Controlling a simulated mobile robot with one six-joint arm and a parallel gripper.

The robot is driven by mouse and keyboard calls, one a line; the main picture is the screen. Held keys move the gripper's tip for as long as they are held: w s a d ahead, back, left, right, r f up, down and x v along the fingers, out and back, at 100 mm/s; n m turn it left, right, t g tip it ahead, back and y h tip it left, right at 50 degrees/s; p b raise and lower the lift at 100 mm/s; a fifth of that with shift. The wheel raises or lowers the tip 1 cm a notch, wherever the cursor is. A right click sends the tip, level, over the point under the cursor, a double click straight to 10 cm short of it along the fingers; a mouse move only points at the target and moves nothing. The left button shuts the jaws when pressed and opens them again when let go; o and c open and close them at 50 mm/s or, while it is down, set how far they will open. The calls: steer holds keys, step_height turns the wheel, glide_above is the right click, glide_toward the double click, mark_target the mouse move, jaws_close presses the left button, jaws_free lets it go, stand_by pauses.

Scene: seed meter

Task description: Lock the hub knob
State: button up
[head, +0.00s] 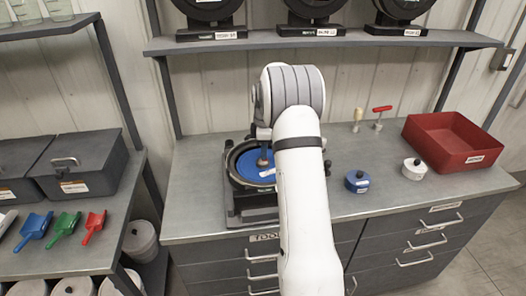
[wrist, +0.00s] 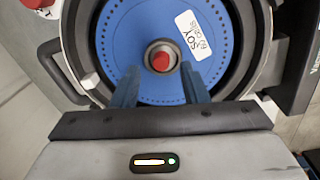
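A blue seed disc (head: 249,168) with a white label lies in the dark round meter housing (head: 233,183) on the bench. The wrist view shows the disc (wrist: 120,45) close up, its label reading "SOY". The hub knob (wrist: 161,58), grey with a red centre, sits in the middle of the disc. My gripper (wrist: 160,70) is over the disc, its two blue fingers apart on either side of the knob. A narrow gap seems to show between each fingertip and the knob. In the head view my arm hides part of the housing.
A blue lidded pot (head: 357,181), a white pot (head: 414,169), a red tray (head: 453,143) and a red-handled tool (head: 380,117) stand on the right of the bench. A shelf (head: 330,43) with dark discs hangs above. Scoops (head: 64,226) lie on the left bench.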

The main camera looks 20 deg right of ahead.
steer(key=shift+f, duration=1.2)
jaws_close()
steer(key=shift+a+r, duration=0.1)
steer(key=shift+a, duration=0.15)
steer(key=shift+d, duration=0.3)
